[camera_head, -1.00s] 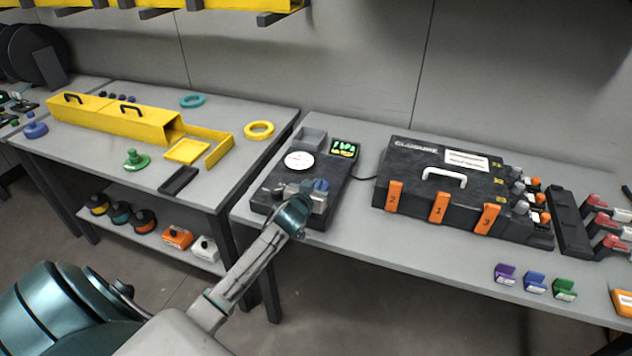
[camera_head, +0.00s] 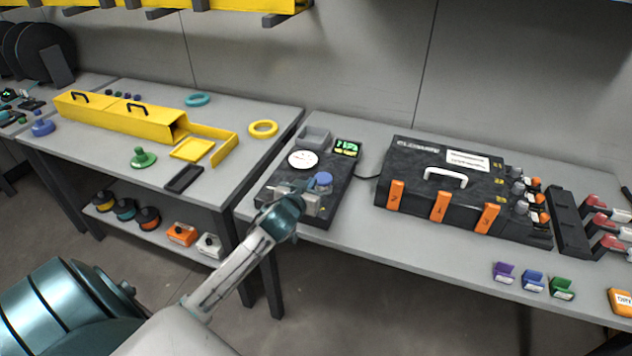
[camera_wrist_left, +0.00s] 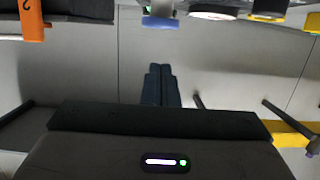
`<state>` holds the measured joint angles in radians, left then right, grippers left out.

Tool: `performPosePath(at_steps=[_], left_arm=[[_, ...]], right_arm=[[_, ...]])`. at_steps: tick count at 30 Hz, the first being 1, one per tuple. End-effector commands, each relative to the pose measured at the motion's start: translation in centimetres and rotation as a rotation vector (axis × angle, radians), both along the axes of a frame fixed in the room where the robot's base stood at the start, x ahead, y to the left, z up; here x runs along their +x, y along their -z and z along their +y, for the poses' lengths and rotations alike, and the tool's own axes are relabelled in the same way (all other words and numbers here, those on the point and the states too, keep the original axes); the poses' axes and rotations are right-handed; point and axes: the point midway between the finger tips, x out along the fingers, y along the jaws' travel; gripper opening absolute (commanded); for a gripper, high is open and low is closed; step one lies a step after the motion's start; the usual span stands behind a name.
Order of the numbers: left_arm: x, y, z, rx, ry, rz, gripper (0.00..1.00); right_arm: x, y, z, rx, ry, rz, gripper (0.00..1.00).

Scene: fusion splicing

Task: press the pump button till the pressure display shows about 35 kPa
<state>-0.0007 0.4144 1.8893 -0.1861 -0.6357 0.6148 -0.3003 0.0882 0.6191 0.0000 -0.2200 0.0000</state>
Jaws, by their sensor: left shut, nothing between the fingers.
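The pump unit (camera_head: 333,207) is a dark box on the right-hand bench in the head view. It has a white round dial (camera_head: 302,159), a small display (camera_head: 346,147) with green characters too small to read surely, and a blue round button (camera_head: 323,180). The blue button also shows at the top of the left wrist view (camera_wrist_left: 160,22). My left gripper (camera_head: 308,197) is at the unit's front, just left of the button. Its fingers (camera_wrist_left: 160,68) are shut and empty, with a visible gap to the button. My right gripper is out of view.
A dark case (camera_head: 425,185) with orange latches stands right of the unit, joined by a cable (camera_head: 366,177). Small coloured holders (camera_head: 533,281) lie near the front edge. The left bench holds a yellow box (camera_head: 128,116) and rings.

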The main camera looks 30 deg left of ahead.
Motion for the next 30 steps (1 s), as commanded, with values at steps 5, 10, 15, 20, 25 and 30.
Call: performPosePath(at_steps=[5, 10, 15, 20, 25, 30], left_arm=[[-2.0, -0.4, -0.5, 0.0, 0.001, 0.0, 0.0], [-2.6, -0.7, -0.6, 0.0, 0.001, -0.001, 0.0], [-2.6, -0.7, -0.6, 0.0, 0.001, -0.001, 0.0], [-2.6, -0.7, -0.6, -0.001, 0.001, -0.001, 0.0], [-2.6, -0.7, -0.6, -0.001, 0.001, -0.001, 0.0], [-2.6, -0.7, -0.6, -0.001, 0.001, -0.001, 0.0]], right_arm=[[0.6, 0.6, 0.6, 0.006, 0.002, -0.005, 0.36], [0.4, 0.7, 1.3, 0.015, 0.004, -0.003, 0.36], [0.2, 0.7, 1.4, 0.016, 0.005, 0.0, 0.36], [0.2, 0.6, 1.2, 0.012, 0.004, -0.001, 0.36], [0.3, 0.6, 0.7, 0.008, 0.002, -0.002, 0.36], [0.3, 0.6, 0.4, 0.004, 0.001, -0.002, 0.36]])
